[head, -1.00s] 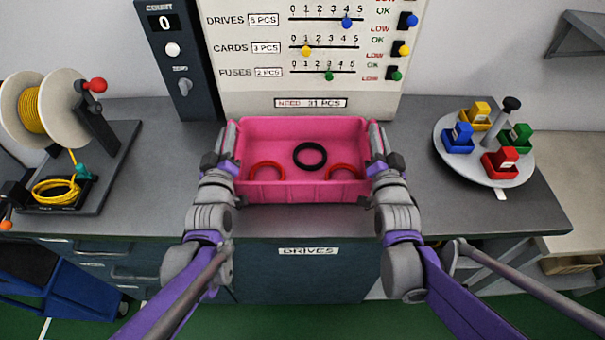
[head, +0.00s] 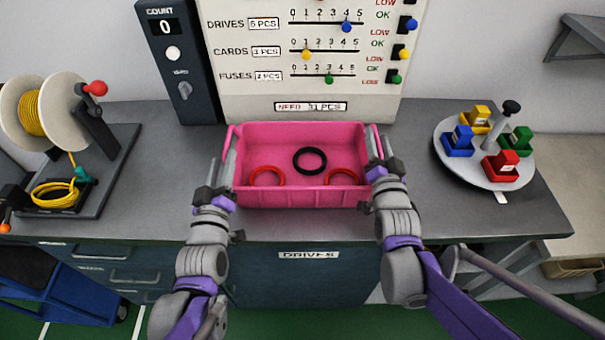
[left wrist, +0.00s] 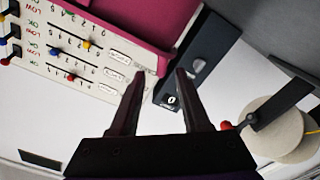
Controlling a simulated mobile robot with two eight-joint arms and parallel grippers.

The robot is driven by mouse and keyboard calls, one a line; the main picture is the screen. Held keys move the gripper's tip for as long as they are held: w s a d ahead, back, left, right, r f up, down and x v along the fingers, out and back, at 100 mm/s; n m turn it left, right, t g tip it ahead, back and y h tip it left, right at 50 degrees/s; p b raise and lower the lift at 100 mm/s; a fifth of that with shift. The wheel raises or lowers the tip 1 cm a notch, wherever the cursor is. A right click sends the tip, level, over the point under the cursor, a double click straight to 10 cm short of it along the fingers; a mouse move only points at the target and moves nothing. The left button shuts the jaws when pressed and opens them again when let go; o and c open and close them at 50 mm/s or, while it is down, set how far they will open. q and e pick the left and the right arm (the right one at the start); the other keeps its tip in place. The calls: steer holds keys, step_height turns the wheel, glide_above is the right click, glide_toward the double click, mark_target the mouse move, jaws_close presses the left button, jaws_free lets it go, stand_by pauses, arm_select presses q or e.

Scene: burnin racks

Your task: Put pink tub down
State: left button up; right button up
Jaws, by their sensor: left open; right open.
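The pink tub (head: 300,197) stands on the grey counter in front of the panel, with a black ring (head: 310,160) and two red rings (head: 267,177) (head: 342,178) inside. My left gripper (head: 228,160) is open at the tub's left wall. In the left wrist view its two fingers (left wrist: 160,75) are spread, with the pink tub (left wrist: 115,22) beyond the tips; I cannot tell whether they touch it. My right gripper (head: 374,148) is open at the tub's right wall, its fingers close to the rim; contact is unclear.
A cable spool stand (head: 80,150) is on the counter at left. A round turntable (head: 484,178) with several coloured bins is at right. The panel (head: 300,90) rises just behind the tub. Counter (head: 160,170) is free on both sides of the tub.

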arm_select(q)
steer(key=s, duration=0.4)
steer(key=shift+s, duration=0.35)
arm_select(e)
steer(key=s, duration=1.2)
arm_select(q)
steer(key=shift+s+f, duration=0.1)
arm_select(e)
steer(key=shift+f, duration=0.2)
